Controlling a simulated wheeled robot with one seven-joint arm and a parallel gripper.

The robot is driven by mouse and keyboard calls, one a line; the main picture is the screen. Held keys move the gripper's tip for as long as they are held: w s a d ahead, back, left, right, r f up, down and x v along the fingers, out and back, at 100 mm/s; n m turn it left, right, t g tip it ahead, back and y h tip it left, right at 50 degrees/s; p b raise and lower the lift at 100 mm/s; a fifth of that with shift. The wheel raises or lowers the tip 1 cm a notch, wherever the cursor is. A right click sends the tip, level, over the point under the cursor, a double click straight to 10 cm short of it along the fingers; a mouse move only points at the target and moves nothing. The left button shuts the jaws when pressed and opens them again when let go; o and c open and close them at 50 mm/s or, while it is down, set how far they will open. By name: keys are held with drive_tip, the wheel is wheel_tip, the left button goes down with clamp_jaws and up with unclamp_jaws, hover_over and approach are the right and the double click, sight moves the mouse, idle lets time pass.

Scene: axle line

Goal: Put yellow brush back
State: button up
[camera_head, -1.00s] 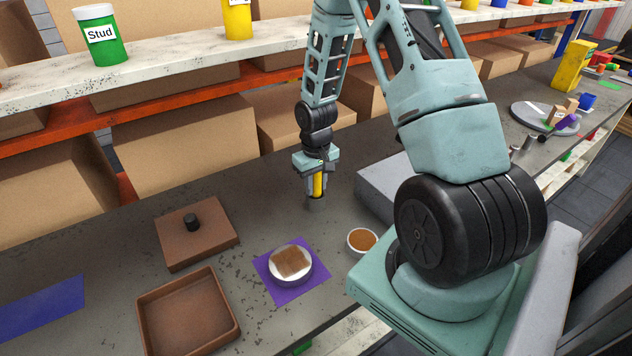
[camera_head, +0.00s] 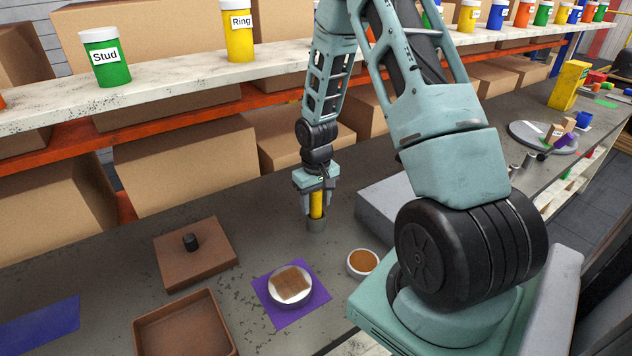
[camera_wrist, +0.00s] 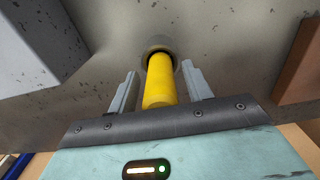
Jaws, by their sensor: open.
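The yellow brush (camera_head: 316,205) stands upright with its lower end in a small grey cylindrical holder (camera_head: 316,224) on the bench. My gripper (camera_head: 316,204) is above the holder with its fingers on either side of the brush handle. In the wrist view, the yellow handle (camera_wrist: 160,82) runs down into the dark round opening of the holder (camera_wrist: 160,50). The fingers (camera_wrist: 160,88) are open, with a gap visible on both sides of the handle. The brush's lower end is hidden inside the holder.
A grey block (camera_head: 388,208) stands right of the holder. A small bowl of brown stuff (camera_head: 362,263) and a white round dish on a purple mat (camera_head: 310,307) lie in front. A brown lid (camera_head: 170,268) and an open brown box (camera_head: 150,334) are at left.

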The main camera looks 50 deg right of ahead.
wheel_tip(320, 180, up, 10)
drive_tip(key=shift+r+b, duration=0.2)
drive_tip(key=shift+b, duration=0.9)
drive_tip(key=shift+a+r, duration=0.2)
drive_tip(key=shift+r, duration=0.05)
drive_tip(key=s+a+r+n, duration=0.2)
drive_tip(key=s+a+n, duration=0.1)
drive_tip(key=a, duration=0.9)
drive_tip(key=s+a+r+n, duration=0.2)
drive_tip(key=a+r+n, duration=0.1)
drive_tip(key=a, duration=0.9)
drive_tip(key=s+a+r+n, duration=0.1)
drive_tip(key=s+a+n, duration=0.1)
drive_tip(key=s+a, duration=0.3)
drive_tip(key=s+a+n, duration=0.2)
drive_tip(key=s+a, duration=0.3)
drive_tip(key=s, duration=0.5)
drive_tip(key=shift+s+a+r+n+y, duration=0.3)
drive_tip(key=shift+r+n, duration=0.05)
drive_tip(key=shift+n, duration=0.05)
